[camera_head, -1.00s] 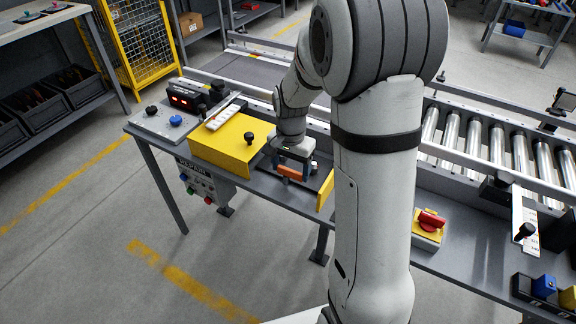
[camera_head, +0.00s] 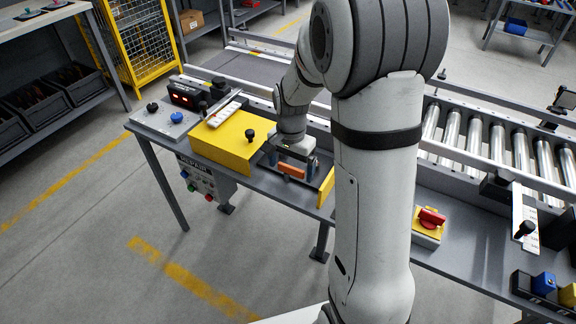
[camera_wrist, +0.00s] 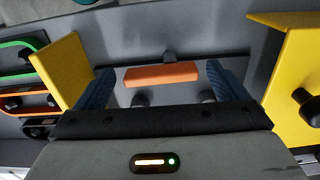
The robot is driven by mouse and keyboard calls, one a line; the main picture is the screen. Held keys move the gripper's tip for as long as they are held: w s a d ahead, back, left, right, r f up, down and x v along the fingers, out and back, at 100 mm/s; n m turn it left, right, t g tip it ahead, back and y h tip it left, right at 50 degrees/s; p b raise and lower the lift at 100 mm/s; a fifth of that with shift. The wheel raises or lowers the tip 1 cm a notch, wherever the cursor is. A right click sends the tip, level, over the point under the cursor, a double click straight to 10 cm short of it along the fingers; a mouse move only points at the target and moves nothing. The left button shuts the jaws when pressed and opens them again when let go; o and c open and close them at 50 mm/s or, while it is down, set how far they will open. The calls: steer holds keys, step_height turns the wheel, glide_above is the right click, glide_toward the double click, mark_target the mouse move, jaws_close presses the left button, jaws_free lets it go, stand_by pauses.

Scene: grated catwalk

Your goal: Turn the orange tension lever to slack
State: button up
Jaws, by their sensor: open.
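The orange tension lever (camera_head: 291,171) sits on the grey bench between two yellow guards. In the wrist view the lever (camera_wrist: 162,75) shows as an orange bar lying across the gap between my fingers. A dark knob or pivot stands just behind it. My gripper (camera_head: 292,166) points down over the lever. In the wrist view my gripper (camera_wrist: 160,85) is open, with one blue finger beyond each end of the bar and a gap on both sides. The lower part of the lever's mount is hidden by my gripper body.
A yellow box with a black knob (camera_head: 228,142) stands left of my gripper, and a yellow plate (camera_head: 327,188) right of it. A red rotary switch (camera_head: 431,219) sits on the bench right of my arm. Conveyor rollers (camera_head: 476,142) run behind.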

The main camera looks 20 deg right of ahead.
mark_target(291, 167)
steer(key=shift+r, duration=0.2)
step_height(291, 167, up, 8)
steer(key=shift+f+p, duration=0.25)
steer(key=shift+p, duration=0.35)
steer(key=shift+r, duration=0.15)
steer(key=s+a+r+n+t+p, duration=0.1)
steer(key=s+r+n+t+p, duration=0.1)
steer(key=s+r+n+p, duration=0.7)
steer(key=s+r+p, duration=0.1)
steer(key=s+r, duration=0.5)
steer(key=s, duration=0.4)
steer(key=shift+a+r+t, duration=0.3)
steer(key=shift+a+r, duration=0.05)
